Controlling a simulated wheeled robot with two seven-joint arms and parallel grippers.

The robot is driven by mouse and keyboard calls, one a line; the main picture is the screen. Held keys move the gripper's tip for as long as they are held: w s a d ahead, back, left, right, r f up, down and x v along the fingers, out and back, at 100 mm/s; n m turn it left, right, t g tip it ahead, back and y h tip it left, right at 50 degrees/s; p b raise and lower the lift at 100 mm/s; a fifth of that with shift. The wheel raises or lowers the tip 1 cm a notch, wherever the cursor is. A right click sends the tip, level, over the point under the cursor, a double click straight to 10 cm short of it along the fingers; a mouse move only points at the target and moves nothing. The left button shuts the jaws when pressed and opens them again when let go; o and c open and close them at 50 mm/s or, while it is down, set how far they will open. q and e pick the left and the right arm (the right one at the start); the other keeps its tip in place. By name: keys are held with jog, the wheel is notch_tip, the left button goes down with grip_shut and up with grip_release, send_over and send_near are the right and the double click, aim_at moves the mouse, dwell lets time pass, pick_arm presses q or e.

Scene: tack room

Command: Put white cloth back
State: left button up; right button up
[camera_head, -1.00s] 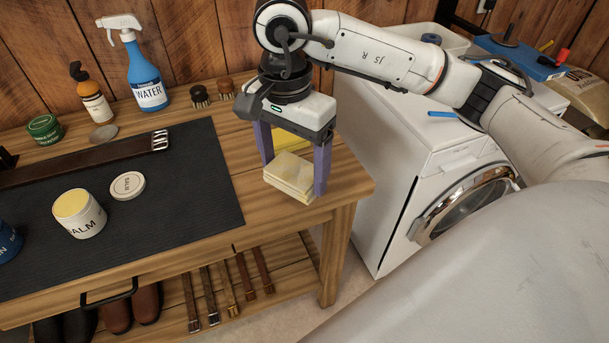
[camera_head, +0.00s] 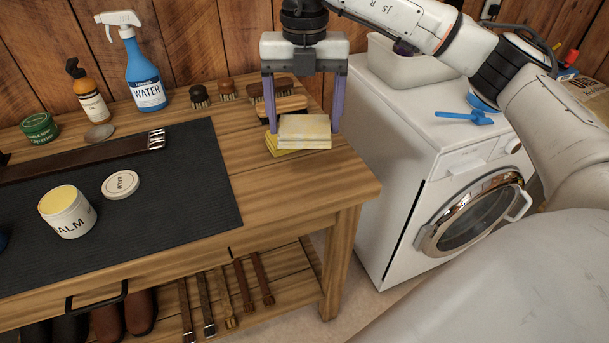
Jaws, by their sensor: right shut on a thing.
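The white cloth (camera_head: 304,128) is a folded, cream-white pad near the right end of the wooden bench (camera_head: 290,185). My right gripper (camera_head: 302,130) points down with one purple finger on either side of it and is shut on it. A folded yellow cloth (camera_head: 278,150) shows under and to the left of the white cloth. I cannot tell whether the white cloth rests on the yellow one or hangs just above it. My left gripper is not in view.
Several brushes (camera_head: 227,91) stand behind the cloths. A black mat (camera_head: 200,190) with a balm jar (camera_head: 67,212), its lid (camera_head: 121,185) and a leather strap (camera_head: 80,160) covers the bench's left. A washing machine (camera_head: 400,150) with a white bin (camera_head: 405,65) stands right. The front right bench corner is clear.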

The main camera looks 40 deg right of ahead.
notch_tip(320, 180, down, 10)
jog(key=shift+r, duration=0.1)
dwell(0.4)
jog(key=shift+f, duration=0.25)
jog(key=o, duration=1.2)
jog(key=shift+r, duration=0.1)
jog(key=shift+o, duration=0.2)
notch_tip(320, 180, up, 12)
jog(key=shift+r, duration=0.15)
